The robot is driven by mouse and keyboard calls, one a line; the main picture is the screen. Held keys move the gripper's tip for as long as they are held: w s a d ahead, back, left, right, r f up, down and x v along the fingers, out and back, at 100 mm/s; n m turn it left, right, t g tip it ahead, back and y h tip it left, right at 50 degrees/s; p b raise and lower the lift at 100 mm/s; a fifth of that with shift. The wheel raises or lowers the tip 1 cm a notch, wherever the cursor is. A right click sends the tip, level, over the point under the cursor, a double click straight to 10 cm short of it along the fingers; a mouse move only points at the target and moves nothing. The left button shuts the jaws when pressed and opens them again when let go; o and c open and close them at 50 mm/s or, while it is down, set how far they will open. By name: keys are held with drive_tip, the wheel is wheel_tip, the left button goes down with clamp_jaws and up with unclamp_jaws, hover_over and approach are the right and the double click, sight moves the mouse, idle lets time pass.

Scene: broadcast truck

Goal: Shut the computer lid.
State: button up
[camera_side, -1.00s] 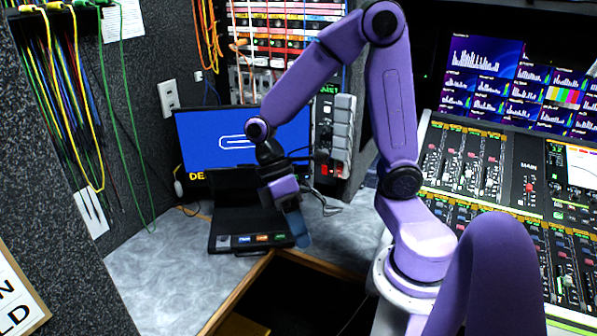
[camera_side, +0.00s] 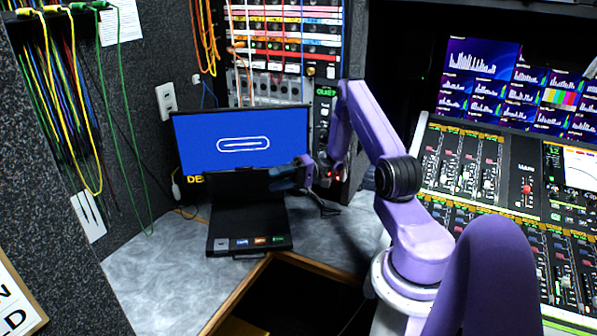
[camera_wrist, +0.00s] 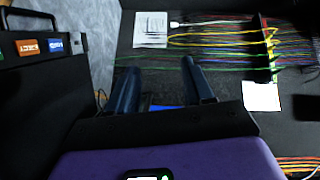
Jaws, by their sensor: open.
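The computer (camera_side: 222,225) is a black laptop-like unit on the grey counter, with coloured keys along its front edge. Its dark lid (camera_side: 232,183) stands raised at the back of the base, in front of a blue screen. My gripper (camera_side: 280,177) is at the right upper part of the lid, fingers pointing left; I cannot tell whether it touches the lid. In the wrist view my gripper (camera_wrist: 158,66) has its two blue fingers apart with nothing held between them. Part of the computer (camera_wrist: 20,52) with orange and blue keys shows at the left there.
The blue monitor (camera_side: 200,135) stands close behind the lid. A rack (camera_side: 285,60) with cables is behind, and a mixing console (camera_side: 480,190) is at the right. The counter (camera_side: 155,270) is clear to the left and front, beside a dark opening (camera_side: 290,300).

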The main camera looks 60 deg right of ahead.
drive_tip(key=s+d+f+m+t+h, duration=0.3)
drive_tip(key=d+t+h, duration=0.15)
drive_tip(key=d, duration=0.35)
drive_tip(key=s+d+f+m+t+h, duration=0.3)
drive_tip(key=s+d+t+h, duration=0.15)
drive_tip(key=d, duration=0.35)
drive_tip(key=x, duration=0.8)
drive_tip(key=shift+g, duration=0.3)
drive_tip(key=shift+w+a, duration=0.1)
drive_tip(key=shift+a, duration=0.05)
drive_tip(key=shift+f, duration=0.1)
clamp_jaws()
